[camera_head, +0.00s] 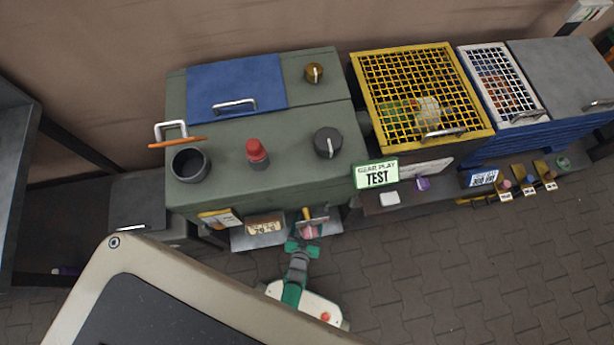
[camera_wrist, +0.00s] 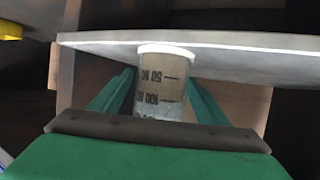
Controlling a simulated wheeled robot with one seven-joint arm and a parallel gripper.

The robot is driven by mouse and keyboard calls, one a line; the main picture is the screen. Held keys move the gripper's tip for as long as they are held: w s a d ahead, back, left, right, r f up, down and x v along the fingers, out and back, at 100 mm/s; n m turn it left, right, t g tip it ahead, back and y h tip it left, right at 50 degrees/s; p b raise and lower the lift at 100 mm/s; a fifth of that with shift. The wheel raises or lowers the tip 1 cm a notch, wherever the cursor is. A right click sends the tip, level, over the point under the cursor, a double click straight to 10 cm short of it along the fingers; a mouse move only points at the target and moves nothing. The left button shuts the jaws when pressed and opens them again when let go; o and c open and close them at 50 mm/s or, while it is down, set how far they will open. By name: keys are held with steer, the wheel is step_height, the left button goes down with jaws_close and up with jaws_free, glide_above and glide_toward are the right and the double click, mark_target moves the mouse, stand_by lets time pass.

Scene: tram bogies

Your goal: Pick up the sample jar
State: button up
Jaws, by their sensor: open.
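A clear jar (camera_wrist: 163,85) with dark volume marks, which read upside down, and a pale rim shows in the middle of the wrist view. It looks like the sample jar. My gripper (camera_wrist: 160,82) is open, with one green finger on each side of the jar; I cannot tell whether they touch it. In the head view my gripper (camera_head: 301,246) is at the front of the green cabinet (camera_head: 290,115), by a small pinkish thing (camera_head: 309,232) that may be the jar.
A pale shelf plate (camera_wrist: 230,42) crosses the wrist view just beyond the jar's rim. On the cabinet top are a dark cup (camera_head: 190,166), a red knob (camera_head: 256,151) and a black dial (camera_head: 328,143). A yellow mesh crate (camera_head: 352,72) stands right. Paved floor (camera_head: 450,270) is clear at lower right.

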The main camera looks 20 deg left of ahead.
steer(key=shift+w+f, duration=0.1)
steer(key=shift+w, duration=0.05)
steer(key=c, duration=1.2)
